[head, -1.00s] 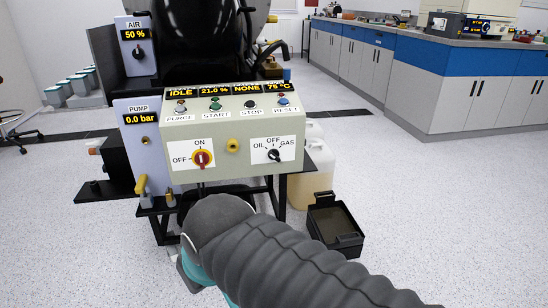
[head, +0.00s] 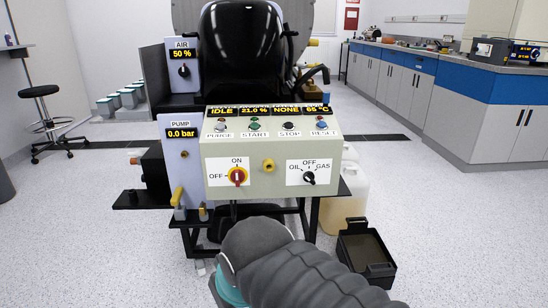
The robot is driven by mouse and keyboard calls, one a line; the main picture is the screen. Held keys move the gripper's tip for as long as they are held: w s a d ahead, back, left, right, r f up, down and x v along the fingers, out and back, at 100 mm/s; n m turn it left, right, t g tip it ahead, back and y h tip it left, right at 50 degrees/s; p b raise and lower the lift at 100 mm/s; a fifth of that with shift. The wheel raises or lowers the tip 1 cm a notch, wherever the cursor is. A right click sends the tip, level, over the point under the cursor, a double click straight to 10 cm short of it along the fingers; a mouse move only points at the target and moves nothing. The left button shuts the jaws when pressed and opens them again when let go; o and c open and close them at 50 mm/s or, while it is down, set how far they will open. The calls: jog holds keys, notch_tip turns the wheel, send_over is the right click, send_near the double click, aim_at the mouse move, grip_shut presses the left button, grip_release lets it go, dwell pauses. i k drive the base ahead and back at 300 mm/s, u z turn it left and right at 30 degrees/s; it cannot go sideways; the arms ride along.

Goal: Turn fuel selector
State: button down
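The fuel selector (head: 309,178) is a small black knob on a white plate at the right of the control panel's lower face. Its plate reads OIL, OFF and GAS. The knob's exact pointing is too small to tell. The panel (head: 272,150) is pale grey-green, and its displays read IDLE, 21.0 %, NONE and 65 °C. My grey, ribbed arm (head: 310,265) crosses the bottom middle, below and in front of the panel, apart from the knob in the picture. My gripper is not in view.
A yellow button (head: 268,165) lies between. A black open tray (head: 366,255) and a pale canister (head: 345,205) stand on the floor at right. Open floor lies left and right.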

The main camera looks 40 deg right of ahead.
aim_at(308, 176)
jog(key=u, duration=0.05)
jog(key=k, duration=1.15)
jog(key=z, duration=1)
jog(key=i, duration=1)
jog(key=z, duration=0.1)
